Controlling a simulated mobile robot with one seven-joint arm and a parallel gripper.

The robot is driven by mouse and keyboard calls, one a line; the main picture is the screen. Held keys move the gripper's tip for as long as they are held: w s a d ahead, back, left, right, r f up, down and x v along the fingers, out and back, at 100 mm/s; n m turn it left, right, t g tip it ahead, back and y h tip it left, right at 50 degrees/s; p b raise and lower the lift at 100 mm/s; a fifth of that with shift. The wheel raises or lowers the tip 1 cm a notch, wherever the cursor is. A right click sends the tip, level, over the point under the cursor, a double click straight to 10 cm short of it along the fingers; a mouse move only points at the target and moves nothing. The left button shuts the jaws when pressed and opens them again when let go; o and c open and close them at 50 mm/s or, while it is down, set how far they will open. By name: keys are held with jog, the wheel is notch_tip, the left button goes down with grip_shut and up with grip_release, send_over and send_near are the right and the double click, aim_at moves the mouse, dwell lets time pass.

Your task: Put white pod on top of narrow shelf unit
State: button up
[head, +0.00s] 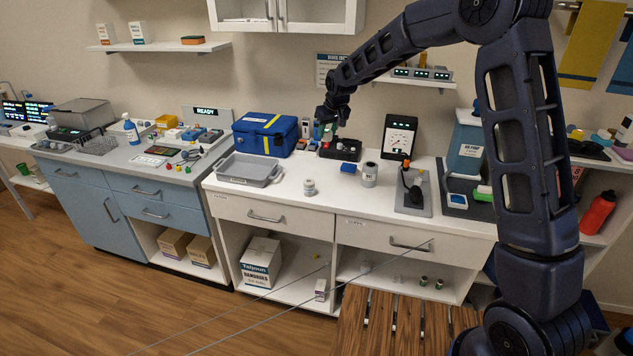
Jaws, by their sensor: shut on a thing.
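My gripper (329,117) is at the end of my raised arm, pointing down over the back of the white counter (330,199). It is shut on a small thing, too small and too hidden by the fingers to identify. A black tray (341,150) with small red and dark items lies just below the gripper. I cannot pick out the white pod for certain. A small whitish round container (309,188) stands apart on the counter front. A shelf unit (597,222) stands at the right, partly hidden by my arm; I cannot tell whether it is the narrow one.
A grey bin (248,170), a blue cooler bag (265,134) and a grey-lidded jar (370,174) stand on the counter. A black device (398,137) stands at the back. A wall shelf (420,80) is behind my arm. The counter's front middle has free room.

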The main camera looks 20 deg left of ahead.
jog(key=shift+s+a+r, duration=0.15)
jog(key=shift+s+a, duration=0.25)
jog(key=shift+a, duration=0.1)
jog(key=shift+s+a+f, duration=0.15)
jog(key=shift+a+f, duration=0.05)
notch_tip(320, 180, down, 20)
jog(key=shift+r, duration=0.25)
jog(key=shift+f, duration=0.1)
jog(key=o, duration=1)
jog(key=shift+o, duration=0.2)
jog(key=v, duration=1.2)
